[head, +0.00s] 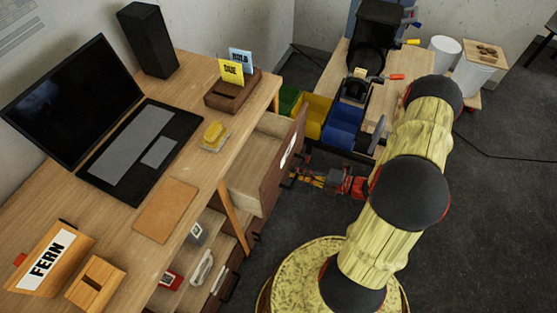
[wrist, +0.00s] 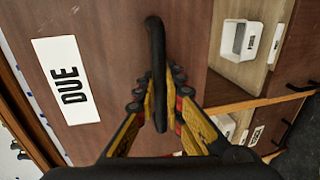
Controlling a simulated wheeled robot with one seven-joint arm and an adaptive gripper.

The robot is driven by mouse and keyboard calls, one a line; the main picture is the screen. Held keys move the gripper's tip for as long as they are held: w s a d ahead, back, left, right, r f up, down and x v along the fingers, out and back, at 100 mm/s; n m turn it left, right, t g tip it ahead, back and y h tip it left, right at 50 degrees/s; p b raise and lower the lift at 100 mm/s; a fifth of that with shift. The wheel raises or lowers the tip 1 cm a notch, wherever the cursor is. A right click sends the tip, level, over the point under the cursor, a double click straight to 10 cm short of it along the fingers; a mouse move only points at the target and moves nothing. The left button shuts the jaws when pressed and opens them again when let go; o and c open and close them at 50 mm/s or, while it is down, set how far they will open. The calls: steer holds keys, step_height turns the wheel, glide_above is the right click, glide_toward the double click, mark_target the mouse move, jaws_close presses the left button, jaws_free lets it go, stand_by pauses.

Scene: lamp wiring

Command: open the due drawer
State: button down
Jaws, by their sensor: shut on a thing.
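The due drawer (head: 283,165) stands pulled out from under the right end of the desk, and bare pale wood shows inside it. Its brown front (wrist: 112,35) fills much of the wrist view, with a white label (wrist: 68,82) reading DUE. A dark bar handle (wrist: 154,45) is fixed to the front. My gripper (wrist: 160,90) is shut on this handle, one finger on each side. In the head view my gripper (head: 308,178) is at the outer face of the drawer front, and the handle is mostly hidden.
The desk (head: 190,205) holds a laptop (head: 125,140), a speaker (head: 148,40), a card holder (head: 232,92) and a FERN box (head: 48,260). Lower drawers (head: 215,285) with small items are open below. A blue bin (head: 343,125) and yellow bin (head: 313,112) stand close beyond the drawer.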

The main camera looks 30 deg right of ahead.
steer(key=f+p+v, duration=0.2)
steer(key=v, duration=1)
steer(key=shift+s+d+f+p, duration=0.2)
steer(key=shift+f+p, duration=0.05)
steer(key=shift+p, duration=0.15)
steer(key=c, duration=1.9)
jaws_free()
steer(key=shift+d, duration=0.1)
steer(key=v, duration=1.2)
